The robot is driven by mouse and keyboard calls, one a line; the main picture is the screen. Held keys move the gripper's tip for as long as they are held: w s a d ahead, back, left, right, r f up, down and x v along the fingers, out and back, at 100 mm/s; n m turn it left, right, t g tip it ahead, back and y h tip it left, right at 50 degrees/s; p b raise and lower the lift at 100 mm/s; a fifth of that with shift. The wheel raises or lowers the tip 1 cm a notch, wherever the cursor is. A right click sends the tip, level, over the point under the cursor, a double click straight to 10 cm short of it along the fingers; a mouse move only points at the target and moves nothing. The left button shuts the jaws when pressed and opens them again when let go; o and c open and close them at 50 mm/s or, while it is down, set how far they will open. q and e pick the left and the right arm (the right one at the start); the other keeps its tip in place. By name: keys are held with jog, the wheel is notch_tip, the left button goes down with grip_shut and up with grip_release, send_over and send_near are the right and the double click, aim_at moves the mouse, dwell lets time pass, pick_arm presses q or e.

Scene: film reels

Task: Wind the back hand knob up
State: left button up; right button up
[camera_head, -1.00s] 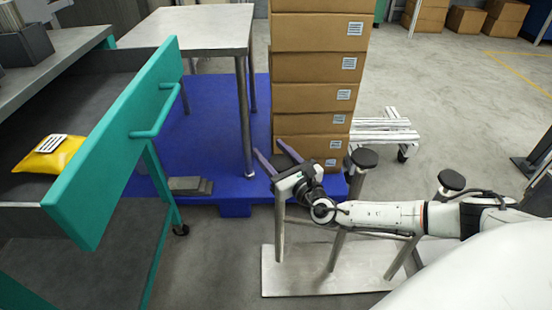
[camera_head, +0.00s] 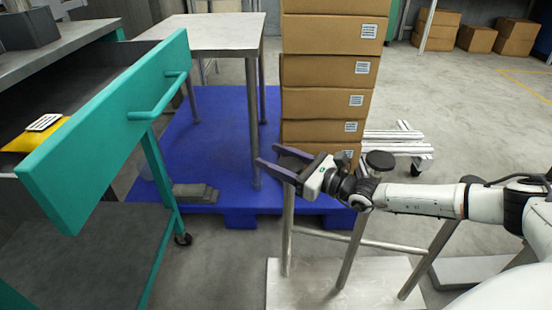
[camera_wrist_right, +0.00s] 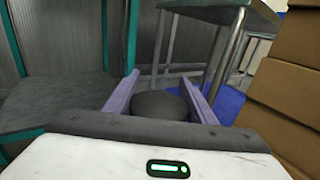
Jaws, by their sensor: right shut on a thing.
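A metal stand with a pale base plate (camera_head: 335,285) and several upright posts stands in front of the blue platform in the head view. One dark round knob (camera_head: 379,159) tops the middle post and is clear of my fingers. My right gripper (camera_head: 267,153) is over the top of the left post (camera_head: 287,230). In the right wrist view, its purple fingers lie on either side of a dark round hand knob (camera_wrist_right: 160,104), shut on it. The gripper mostly hides this knob in the head view. My right forearm covers part of the right post. My left gripper is not in view.
A stack of cardboard boxes (camera_head: 325,73) stands on the blue platform (camera_head: 217,135) just behind the right gripper. A teal drawer front (camera_head: 110,130) stands open at left. A metal table (camera_head: 205,33) is behind it.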

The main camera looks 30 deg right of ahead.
aim_at(301, 171)
jog(key=shift+s+f, duration=0.1)
jog(key=shift+f, duration=0.35)
jog(key=o, duration=1)
jog(key=shift+o, duration=0.2)
jog(key=shift+r, duration=0.2)
jog(key=shift+s+d, duration=0.1)
jog(key=p+v, duration=0.2)
jog(key=v, duration=0.4)
jog(key=shift+s+d, duration=0.1)
jog(key=shift+s, duration=0.05)
jog(key=shift+s+d, duration=0.2)
jog(key=shift+s, duration=0.2)
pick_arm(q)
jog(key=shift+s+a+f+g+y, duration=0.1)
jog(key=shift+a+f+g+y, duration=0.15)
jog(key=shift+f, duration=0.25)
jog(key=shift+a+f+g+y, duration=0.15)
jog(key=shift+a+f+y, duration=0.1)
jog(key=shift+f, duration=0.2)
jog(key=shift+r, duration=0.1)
